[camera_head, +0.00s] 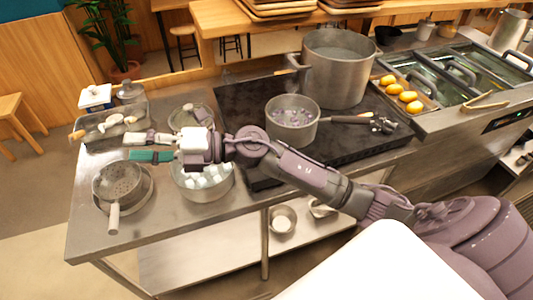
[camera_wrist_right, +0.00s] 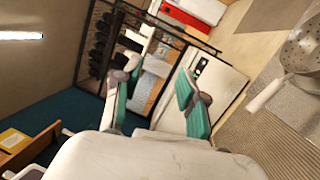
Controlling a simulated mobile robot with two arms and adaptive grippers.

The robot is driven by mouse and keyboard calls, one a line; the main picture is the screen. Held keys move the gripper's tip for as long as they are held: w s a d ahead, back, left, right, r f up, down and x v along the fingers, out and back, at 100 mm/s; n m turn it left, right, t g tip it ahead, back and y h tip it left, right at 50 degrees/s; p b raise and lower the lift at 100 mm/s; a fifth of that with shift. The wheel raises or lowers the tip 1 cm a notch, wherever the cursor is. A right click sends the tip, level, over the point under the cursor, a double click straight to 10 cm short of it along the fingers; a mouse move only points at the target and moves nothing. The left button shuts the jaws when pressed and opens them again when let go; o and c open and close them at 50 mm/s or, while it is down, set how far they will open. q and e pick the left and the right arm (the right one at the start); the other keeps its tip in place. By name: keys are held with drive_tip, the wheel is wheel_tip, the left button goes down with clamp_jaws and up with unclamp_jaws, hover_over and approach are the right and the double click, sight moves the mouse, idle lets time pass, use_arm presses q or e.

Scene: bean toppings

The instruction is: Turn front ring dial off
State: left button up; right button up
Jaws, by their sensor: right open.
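The black cooktop (camera_head: 232,97) sits in the steel counter in the head view. I cannot make out the front ring dial; my right arm covers part of the cooktop's front side. A saucepan (camera_head: 291,133) with purple pieces stands toward the cooktop's front, and a large stockpot (camera_head: 338,78) stands behind it. My right gripper (camera_head: 148,147) is open and empty, reaching left over the counter, well left of the cooktop. Its teal finger pads stand apart in the right wrist view (camera_wrist_right: 157,88). My left gripper is not in view.
A bowl of white cubes (camera_head: 205,189) lies just below my right gripper. A strainer (camera_head: 117,181) with a handle sits at the counter's left. A tray of yellow items (camera_head: 424,101) is right of the cooktop. The right wrist view shows a strainer (camera_wrist_right: 302,49) at its right edge.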

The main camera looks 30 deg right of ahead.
drive_tip(key=w+d+f+n+g+h, duration=0.1)
drive_tip(key=d+f+n+g+h, duration=0.6)
drive_tip(key=d+f+h, duration=0.4)
drive_tip(key=d+r+m+g+h, duration=0.15)
drive_tip(key=d+h, duration=0.25)
drive_tip(key=d, duration=0.5)
drive_tip(key=d+r+m+h, duration=0.1)
drive_tip(key=d+r+h, duration=0.2)
drive_tip(key=d, duration=0.6)
drive_tip(key=shift+n, duration=0.25)
wheel_tip(320, 180, down, 13)
drive_tip(key=p, duration=0.4)
drive_tip(key=shift+d, duration=0.1)
drive_tip(key=shift+f, duration=0.55)
clamp_jaws()
